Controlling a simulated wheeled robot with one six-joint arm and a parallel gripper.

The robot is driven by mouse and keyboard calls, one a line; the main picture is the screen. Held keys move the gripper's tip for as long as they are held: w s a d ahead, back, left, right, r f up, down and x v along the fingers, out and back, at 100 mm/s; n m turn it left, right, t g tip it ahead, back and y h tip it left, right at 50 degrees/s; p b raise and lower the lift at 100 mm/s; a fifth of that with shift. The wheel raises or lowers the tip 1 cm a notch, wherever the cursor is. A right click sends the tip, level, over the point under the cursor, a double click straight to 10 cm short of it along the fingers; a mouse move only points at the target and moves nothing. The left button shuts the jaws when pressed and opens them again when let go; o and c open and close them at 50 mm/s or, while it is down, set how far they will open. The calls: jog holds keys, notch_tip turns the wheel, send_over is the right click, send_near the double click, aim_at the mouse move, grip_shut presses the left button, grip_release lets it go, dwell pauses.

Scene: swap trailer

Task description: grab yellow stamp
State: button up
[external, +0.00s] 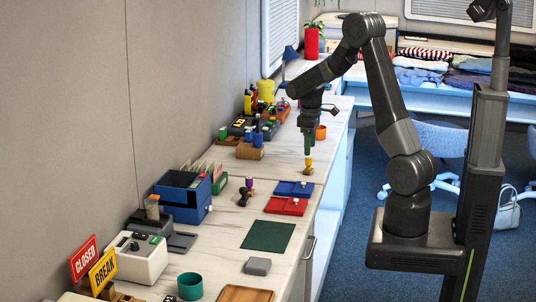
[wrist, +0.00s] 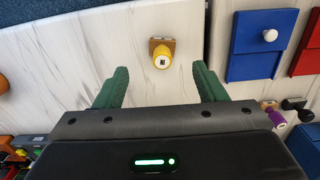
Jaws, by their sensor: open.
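The yellow stamp (external: 308,163) stands on the white counter below my gripper in the external view. In the wrist view the yellow stamp (wrist: 161,56) shows from above, with a brown base and a round white label on top. My gripper (external: 307,142) points down just above it. Its two green fingers (wrist: 155,84) are spread wide and hold nothing. The stamp lies a little beyond the fingertips in the wrist view, roughly midway between their lines. I cannot tell the exact height gap.
Blue (wrist: 259,44) and red (external: 286,205) stamp pads lie nearby. A purple-handled stamp (external: 249,183) stands to the left of them. A wooden block with blue stamps (external: 250,151) is at the left. An orange cup (external: 320,132) stands behind my gripper. Counter around the yellow stamp is clear.

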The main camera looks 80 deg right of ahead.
aim_at(308, 166)
notch_tip(308, 166, down, 8)
jog(key=shift+w+a+r, duration=0.1)
jog(key=shift+w, duration=0.05)
dwell(0.3)
jog(key=c, duration=1.1)
jog(key=shift+c, duration=0.3)
